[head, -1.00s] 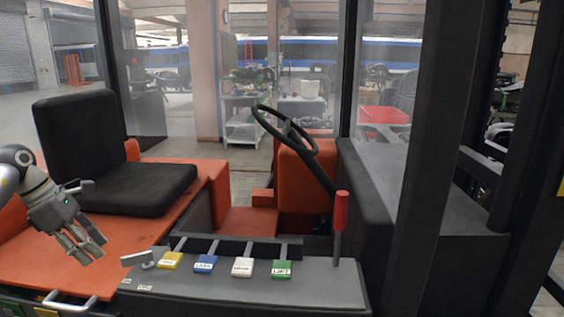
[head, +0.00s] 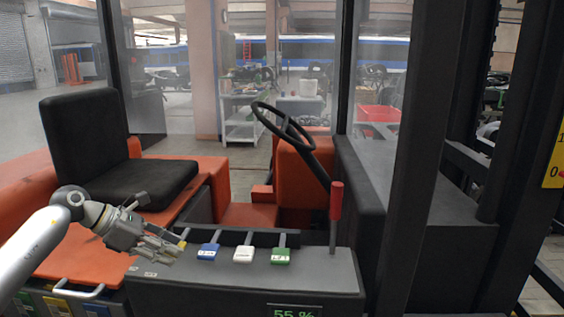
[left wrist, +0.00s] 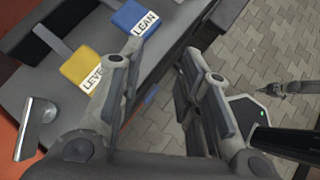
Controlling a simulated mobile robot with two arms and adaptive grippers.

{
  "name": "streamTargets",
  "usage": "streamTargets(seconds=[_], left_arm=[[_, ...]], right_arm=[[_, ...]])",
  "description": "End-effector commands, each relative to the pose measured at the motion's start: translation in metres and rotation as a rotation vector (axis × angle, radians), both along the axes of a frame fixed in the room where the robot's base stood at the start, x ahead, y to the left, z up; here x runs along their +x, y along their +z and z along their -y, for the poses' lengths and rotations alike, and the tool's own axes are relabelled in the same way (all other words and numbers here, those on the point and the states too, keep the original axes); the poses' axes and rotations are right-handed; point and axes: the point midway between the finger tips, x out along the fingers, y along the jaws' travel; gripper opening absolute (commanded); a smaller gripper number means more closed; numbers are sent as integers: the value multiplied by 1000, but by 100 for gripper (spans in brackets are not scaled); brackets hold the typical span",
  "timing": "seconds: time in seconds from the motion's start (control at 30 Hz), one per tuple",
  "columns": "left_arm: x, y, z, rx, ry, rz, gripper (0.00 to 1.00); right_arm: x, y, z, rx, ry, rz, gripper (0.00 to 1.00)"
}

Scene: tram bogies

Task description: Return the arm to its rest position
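My left gripper (head: 165,245) is in the head view, above the left end of the dark lever console (head: 240,300). Its fingers are spread and nothing is between them. In the left wrist view the open fingers (left wrist: 162,55) show over the console's edge, with paving below. A yellow lever (left wrist: 85,65) and a blue lever (left wrist: 134,17) marked LEAN lie just beyond the left finger. In the head view the gripper hides most of the yellow lever.
White (head: 243,254) and green (head: 281,256) levers and a red-handled lever (head: 336,203) stand on the console. A black seat (head: 140,185), steering wheel (head: 285,128) and dark mast posts (head: 420,150) surround it.

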Motion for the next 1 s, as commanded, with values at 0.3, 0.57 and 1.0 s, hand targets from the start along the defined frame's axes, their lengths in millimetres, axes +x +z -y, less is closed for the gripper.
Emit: streamTargets(seconds=[0.3,0.57,1.0], left_arm=[[-6,8,147,-646,144,-9,32],[-19,29,174,-1243,456,-203,32],[-69,-71,87,-2021,1352,-766,32]], right_arm=[[-7,-1,1,-1,0,-11,0],[-7,-1,1,-1,0,-11,0],[-6,0,1,-1,0,-9,0]])
